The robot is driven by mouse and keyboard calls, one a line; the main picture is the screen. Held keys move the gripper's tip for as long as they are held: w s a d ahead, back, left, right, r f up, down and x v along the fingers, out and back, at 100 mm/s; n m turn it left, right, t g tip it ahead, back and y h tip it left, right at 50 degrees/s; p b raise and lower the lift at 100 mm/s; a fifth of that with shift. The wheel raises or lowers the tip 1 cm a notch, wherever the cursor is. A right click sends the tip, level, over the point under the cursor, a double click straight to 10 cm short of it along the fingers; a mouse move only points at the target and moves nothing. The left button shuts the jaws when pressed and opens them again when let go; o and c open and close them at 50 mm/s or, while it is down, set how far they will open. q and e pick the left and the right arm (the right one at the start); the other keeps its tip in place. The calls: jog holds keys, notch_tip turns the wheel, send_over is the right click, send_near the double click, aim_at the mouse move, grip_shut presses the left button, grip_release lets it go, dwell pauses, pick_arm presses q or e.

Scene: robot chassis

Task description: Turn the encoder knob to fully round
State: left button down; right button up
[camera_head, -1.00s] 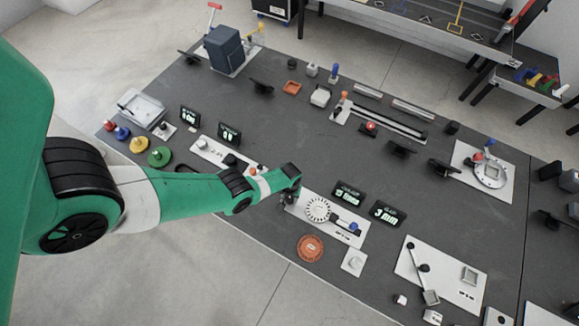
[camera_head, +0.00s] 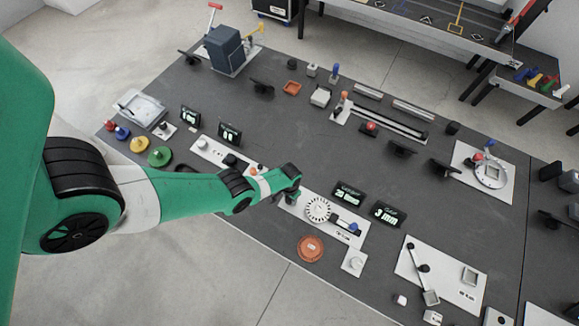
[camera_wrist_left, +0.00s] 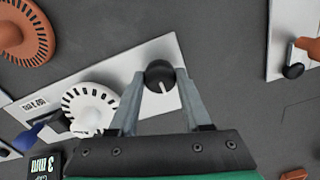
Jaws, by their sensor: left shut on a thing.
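The black encoder knob (camera_wrist_left: 160,72) with a white pointer line stands on a white plate (camera_wrist_left: 143,68) in the left wrist view. My left gripper (camera_wrist_left: 161,76) is shut on it, one finger at each side. In the head view my left gripper (camera_head: 291,196) is at the left end of the same plate (camera_head: 341,235), and the knob is mostly hidden. A white slotted disc (camera_head: 318,209) sits on the plate beside it, also in the wrist view (camera_wrist_left: 91,106). My right gripper is not in view.
Two dark displays (camera_head: 347,194) and (camera_head: 389,214) stand behind the plate. An orange slotted disc (camera_head: 311,248) and a small white block with a knob (camera_head: 354,261) lie in front. A plate with a lever (camera_head: 445,276) is to the right. The grey table between is clear.

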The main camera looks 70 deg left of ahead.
aim_at(289, 199)
pick_arm(q)
jog(key=shift+c, duration=1.8)
grip_release()
notch_tip(289, 199, up, 12)
jog(key=p, duration=1.1)
jog(key=shift+f+p, duration=0.15)
jog(key=shift+p, duration=0.2)
jog(key=shift+f, duration=0.1)
